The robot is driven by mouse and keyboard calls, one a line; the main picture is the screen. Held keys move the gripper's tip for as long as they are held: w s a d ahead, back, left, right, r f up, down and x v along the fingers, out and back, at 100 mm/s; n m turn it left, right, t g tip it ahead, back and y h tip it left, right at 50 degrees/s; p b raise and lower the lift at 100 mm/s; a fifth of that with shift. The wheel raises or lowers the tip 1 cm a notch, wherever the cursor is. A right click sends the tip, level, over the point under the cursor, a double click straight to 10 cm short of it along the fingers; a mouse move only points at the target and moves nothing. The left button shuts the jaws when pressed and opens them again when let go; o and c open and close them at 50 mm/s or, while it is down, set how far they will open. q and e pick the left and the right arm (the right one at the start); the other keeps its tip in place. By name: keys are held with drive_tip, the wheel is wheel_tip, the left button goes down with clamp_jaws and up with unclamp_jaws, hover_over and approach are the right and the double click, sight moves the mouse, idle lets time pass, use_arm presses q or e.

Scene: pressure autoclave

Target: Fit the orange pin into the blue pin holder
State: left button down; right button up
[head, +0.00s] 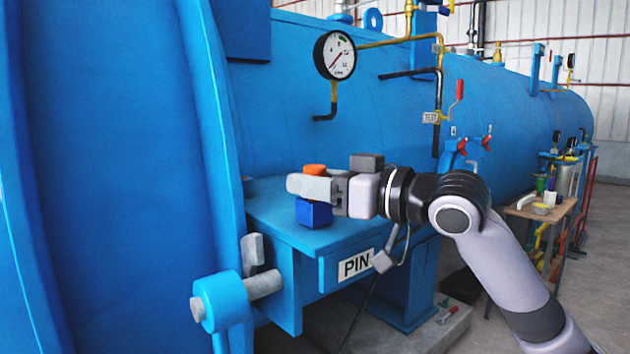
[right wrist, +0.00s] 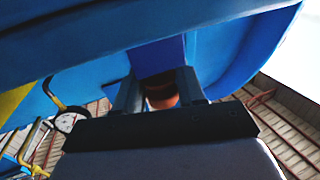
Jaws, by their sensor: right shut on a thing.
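The orange pin (head: 314,169) shows its top just above the fingers of my right gripper (head: 318,188), which is shut on it. In the right wrist view the orange pin (right wrist: 162,100) sits between the two fingers (right wrist: 160,92). A small blue block (head: 314,213), which looks like the pin holder, is directly under the fingers; in the right wrist view this blue block (right wrist: 158,56) lines up with the pin. The fingers hide where pin and block meet, so I cannot tell how deep the pin sits. My left gripper is not in view.
The blue shelf (head: 290,232) with the PIN label (head: 356,265) lies under the block. The large blue autoclave door (head: 120,170) stands close on the left, with a hinge bolt (head: 235,292) in front. A pressure gauge (head: 335,55) is behind. A small table (head: 540,208) stands at right.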

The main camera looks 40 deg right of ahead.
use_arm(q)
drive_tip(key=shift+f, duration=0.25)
use_arm(e)
drive_tip(key=shift+f, duration=0.25)
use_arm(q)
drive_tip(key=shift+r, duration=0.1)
use_arm(e)
drive_tip(key=o, duration=1.2)
drive_tip(key=shift+s, duration=0.1)
drive_tip(key=b+v, duration=0.2)
drive_tip(key=v, duration=0.4)
drive_tip(key=shift+b, duration=0.35)
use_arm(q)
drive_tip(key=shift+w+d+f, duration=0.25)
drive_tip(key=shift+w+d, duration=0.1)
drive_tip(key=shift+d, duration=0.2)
use_arm(e)
drive_tip(key=shift+s+d, duration=0.2)
drive_tip(key=shift+s, duration=0.2)
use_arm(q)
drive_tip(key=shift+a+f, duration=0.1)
